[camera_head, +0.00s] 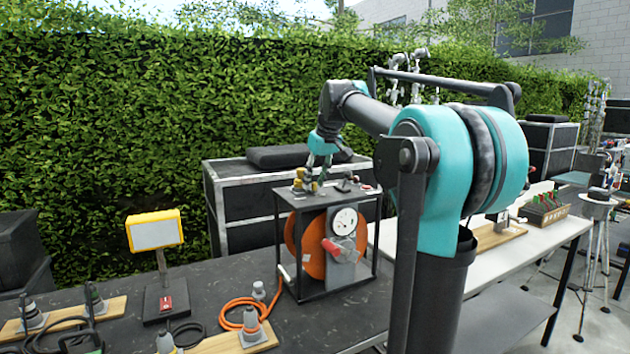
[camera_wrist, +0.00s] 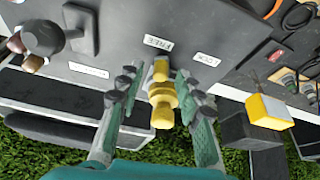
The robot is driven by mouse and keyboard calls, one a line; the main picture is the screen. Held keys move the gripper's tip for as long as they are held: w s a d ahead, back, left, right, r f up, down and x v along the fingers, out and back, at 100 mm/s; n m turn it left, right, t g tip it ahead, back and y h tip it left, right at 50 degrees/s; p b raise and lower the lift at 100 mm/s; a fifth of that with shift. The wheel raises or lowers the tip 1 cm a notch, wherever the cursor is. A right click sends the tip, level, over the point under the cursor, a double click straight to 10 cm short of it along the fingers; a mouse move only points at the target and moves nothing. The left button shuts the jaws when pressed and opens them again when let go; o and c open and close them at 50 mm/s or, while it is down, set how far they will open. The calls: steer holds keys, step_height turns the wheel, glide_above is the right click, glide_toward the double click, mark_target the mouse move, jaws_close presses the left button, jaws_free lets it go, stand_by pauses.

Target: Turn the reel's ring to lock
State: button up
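The reel (camera_head: 305,245) is an orange drum inside a black frame (camera_head: 275,240) on the dark table. A yellow ring with a tab and knob (camera_wrist: 162,105) sits on the frame's top plate (camera_wrist: 115,30); it also shows in the head view (camera_head: 298,183). The tab points nearer the FREE label (camera_wrist: 158,43) than the LOCK label (camera_wrist: 206,59). My gripper (camera_wrist: 158,82) is open, with one finger on each side of the yellow part and a visible gap at the left finger. In the head view my gripper (camera_head: 318,175) points down at the top plate.
A dark knob handle (camera_wrist: 45,38) stands on the same plate. The reel's front has a gauge (camera_head: 344,221) and red handle (camera_head: 340,248). A black case (camera_head: 235,180) stands behind.

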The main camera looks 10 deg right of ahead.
steer(key=shift+c, duration=0.4)
jaws_close()
steer(key=shift+s+a, duration=0.1)
steer(key=a+m+h, duration=0.1)
steer(key=m, duration=0.1)
steer(key=s+a+m, duration=0.1)
steer(key=m, duration=0.1)
steer(key=shift+m+h, duration=0.3)
steer(key=shift+h, duration=0.1)
steer(key=a+m+h, duration=0.1)
steer(key=m, duration=0.1)
steer(key=a+m+h, duration=0.1)
steer(key=m, duration=0.2)
steer(key=shift+a, duration=0.15)
steer(key=shift+m, duration=0.3)
steer(key=shift+o, duration=0.4)
jaws_free()
